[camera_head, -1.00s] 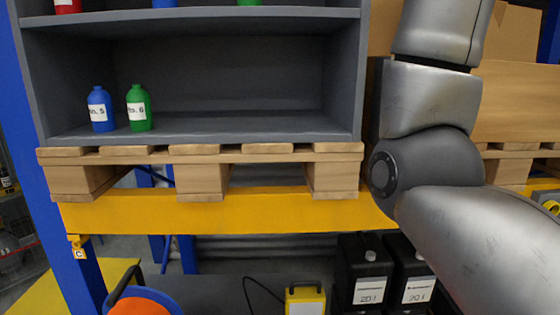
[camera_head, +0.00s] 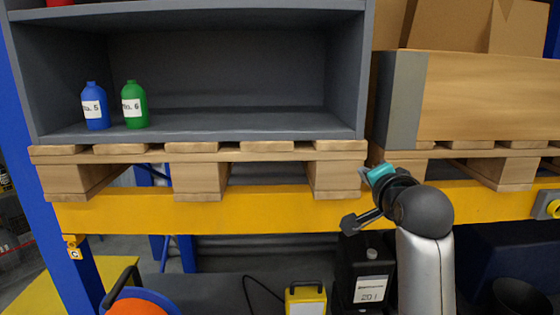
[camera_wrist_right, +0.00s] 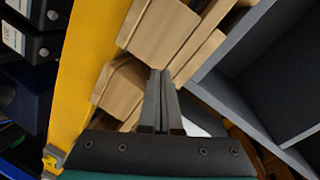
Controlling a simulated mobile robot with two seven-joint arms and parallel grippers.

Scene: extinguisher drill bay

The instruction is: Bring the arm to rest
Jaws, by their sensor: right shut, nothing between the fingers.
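My right arm stands at the lower right of the head view, and its gripper (camera_head: 357,197) is in front of the yellow beam, just below the pallet. In the right wrist view the right gripper's fingers (camera_wrist_right: 160,75) are together, with nothing between them. They point toward the wooden pallet blocks (camera_wrist_right: 121,88) and look apart from them, though the gap is hard to judge. My left gripper is not in view.
A grey shelf (camera_head: 215,137) on a pallet (camera_head: 200,172) holds a blue bottle (camera_head: 95,107) and a green bottle (camera_head: 134,105). A yellow beam (camera_head: 220,210) runs below. A black canister (camera_head: 363,270) and a yellow case (camera_head: 305,300) stand underneath. A wooden crate (camera_head: 490,98) is at right.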

